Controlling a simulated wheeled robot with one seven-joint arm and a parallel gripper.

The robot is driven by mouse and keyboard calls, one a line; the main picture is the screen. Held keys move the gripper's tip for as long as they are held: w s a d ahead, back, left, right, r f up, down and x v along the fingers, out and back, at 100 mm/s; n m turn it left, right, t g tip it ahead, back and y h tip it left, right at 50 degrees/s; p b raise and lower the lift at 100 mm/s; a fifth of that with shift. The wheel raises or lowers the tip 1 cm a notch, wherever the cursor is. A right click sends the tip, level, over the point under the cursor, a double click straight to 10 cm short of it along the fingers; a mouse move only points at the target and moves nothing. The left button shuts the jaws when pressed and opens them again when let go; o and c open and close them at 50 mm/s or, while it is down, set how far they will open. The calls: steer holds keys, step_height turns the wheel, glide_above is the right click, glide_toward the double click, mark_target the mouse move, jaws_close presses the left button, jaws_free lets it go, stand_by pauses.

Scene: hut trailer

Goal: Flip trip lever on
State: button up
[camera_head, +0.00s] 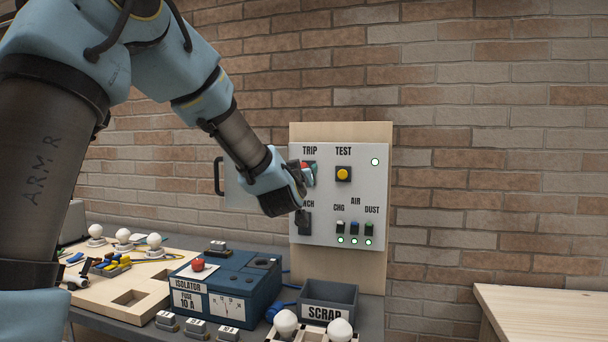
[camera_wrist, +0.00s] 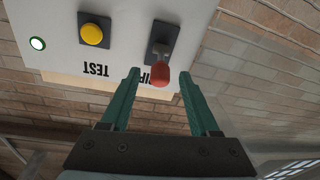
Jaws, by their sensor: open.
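The trip lever (camera_head: 304,165) has a red knob on a black plate, under the TRIP label of the white panel (camera_head: 335,178). In the wrist view, which shows the panel upside down, the red knob (camera_wrist: 160,77) lies between my fingertips, toward the label side of its plate. My gripper (camera_wrist: 160,80) is open, with one green finger on each side of the knob and a visible gap to both. In the head view my gripper (camera_head: 307,180) is at the panel and partly covers the lever. I cannot tell the lever's exact on or off position.
A yellow TEST button (camera_head: 343,174) sits right of the lever. A black switch (camera_head: 304,223) is below my gripper, and three small switches (camera_head: 354,228) with lit green lamps are lower right. A blue isolator box (camera_head: 228,290) and a SCRAP bin (camera_head: 328,300) stand below.

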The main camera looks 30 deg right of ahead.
steer(key=b+v, duration=0.2)
steer(key=v, duration=0.5)
steer(key=shift+s+a, duration=0.2)
steer(key=shift+f, duration=0.1)
